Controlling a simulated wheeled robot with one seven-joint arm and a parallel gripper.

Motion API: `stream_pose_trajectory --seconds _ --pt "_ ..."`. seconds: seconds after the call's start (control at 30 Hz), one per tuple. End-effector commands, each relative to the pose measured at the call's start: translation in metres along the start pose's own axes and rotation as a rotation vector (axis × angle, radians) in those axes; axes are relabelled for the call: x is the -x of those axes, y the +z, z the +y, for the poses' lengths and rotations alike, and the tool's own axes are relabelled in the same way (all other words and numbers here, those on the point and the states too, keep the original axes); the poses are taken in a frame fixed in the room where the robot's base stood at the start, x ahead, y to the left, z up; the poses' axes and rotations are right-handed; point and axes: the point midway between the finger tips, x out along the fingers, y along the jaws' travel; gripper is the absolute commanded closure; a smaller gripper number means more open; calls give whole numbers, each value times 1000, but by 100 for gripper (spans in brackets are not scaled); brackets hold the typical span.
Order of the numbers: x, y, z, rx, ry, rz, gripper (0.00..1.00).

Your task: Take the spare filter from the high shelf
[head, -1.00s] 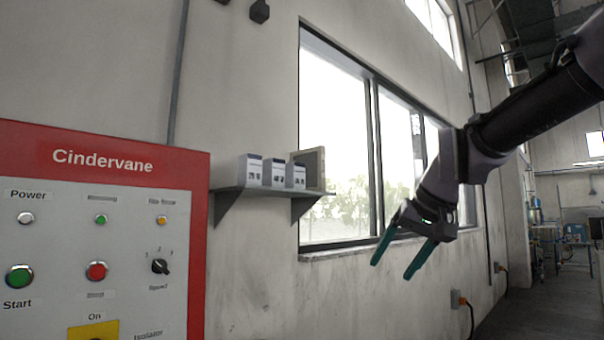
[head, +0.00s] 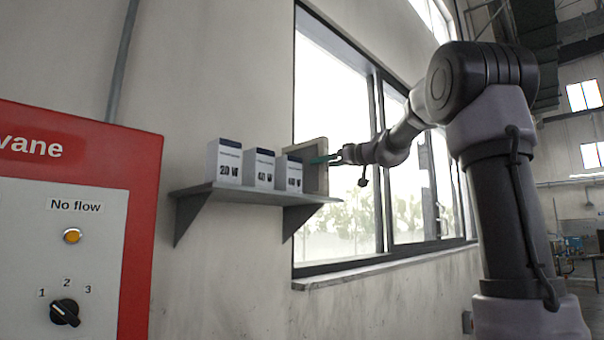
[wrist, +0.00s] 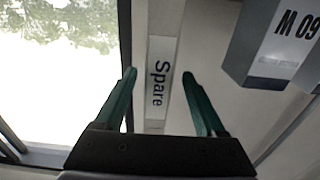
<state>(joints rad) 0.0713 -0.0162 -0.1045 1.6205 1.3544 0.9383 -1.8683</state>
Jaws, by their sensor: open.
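The spare filter (head: 318,180) is a thin beige-grey framed slab standing upright at the right end of the high shelf (head: 245,196). In the wrist view a narrow pale face of the filter (wrist: 158,115) carries a white label reading "Spare". My gripper (head: 322,160) is level with the upper part of the filter in the head view. In the wrist view my gripper (wrist: 160,76) is open, with one green finger on each side of the label. I cannot tell whether the fingers touch the filter.
The window (head: 335,130) is behind; a red-framed control panel (head: 140,240) is left.

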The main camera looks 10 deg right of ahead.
Motion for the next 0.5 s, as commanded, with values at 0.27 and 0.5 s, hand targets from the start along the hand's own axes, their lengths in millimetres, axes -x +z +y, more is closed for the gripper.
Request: stream_pose_trajectory --seconds 0.27,0.5 --pt "-26 -1 0 -1 -1 0 28" --pt "-61 -6 3 -1 -2 -2 28"
